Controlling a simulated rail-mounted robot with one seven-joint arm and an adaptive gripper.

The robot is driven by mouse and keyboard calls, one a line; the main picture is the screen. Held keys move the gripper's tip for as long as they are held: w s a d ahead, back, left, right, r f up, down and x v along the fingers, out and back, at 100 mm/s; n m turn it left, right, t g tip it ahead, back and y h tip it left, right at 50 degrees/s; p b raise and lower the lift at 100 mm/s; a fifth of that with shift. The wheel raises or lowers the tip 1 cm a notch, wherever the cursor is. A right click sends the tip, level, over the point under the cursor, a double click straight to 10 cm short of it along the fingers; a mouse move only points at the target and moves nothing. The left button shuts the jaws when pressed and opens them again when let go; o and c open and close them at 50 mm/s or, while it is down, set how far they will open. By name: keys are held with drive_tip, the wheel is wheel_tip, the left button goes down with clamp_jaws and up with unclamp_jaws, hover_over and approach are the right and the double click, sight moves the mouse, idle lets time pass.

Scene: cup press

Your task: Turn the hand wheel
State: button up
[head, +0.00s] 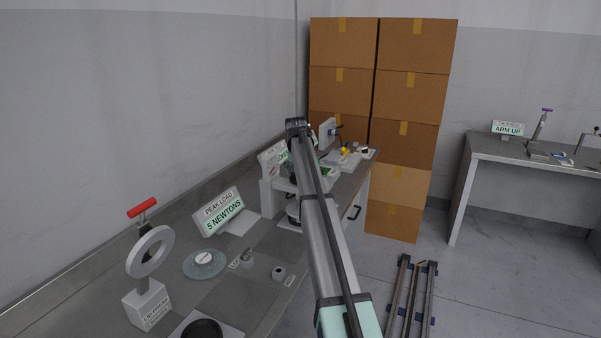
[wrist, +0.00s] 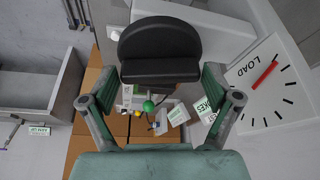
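A dark rounded part with a thick straight front edge (wrist: 160,45) fills the top middle of the wrist view. It looks like the hand wheel, seen at a steep angle, but I cannot be sure. My gripper (wrist: 160,76) is open, with one finger on each side of this part. I see clear gaps beside the part, and nothing is gripped. The white load dial (wrist: 275,92) with a red needle is to the right. In the head view the press (head: 268,192) is partly hidden behind my arm, and the wheel and my fingertips cannot be made out.
A round plate (head: 204,263) lies there too. Stacked cardboard boxes (head: 405,125) rise behind. A second table (head: 525,155) is at right.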

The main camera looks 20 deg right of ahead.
drive_tip(key=shift+r, duration=0.15)
drive_tip(key=v, duration=1.1)
drive_tip(key=shift+s+r, duration=0.2)
drive_tip(key=shift+r, duration=0.15)
drive_tip(key=shift+a, duration=0.1)
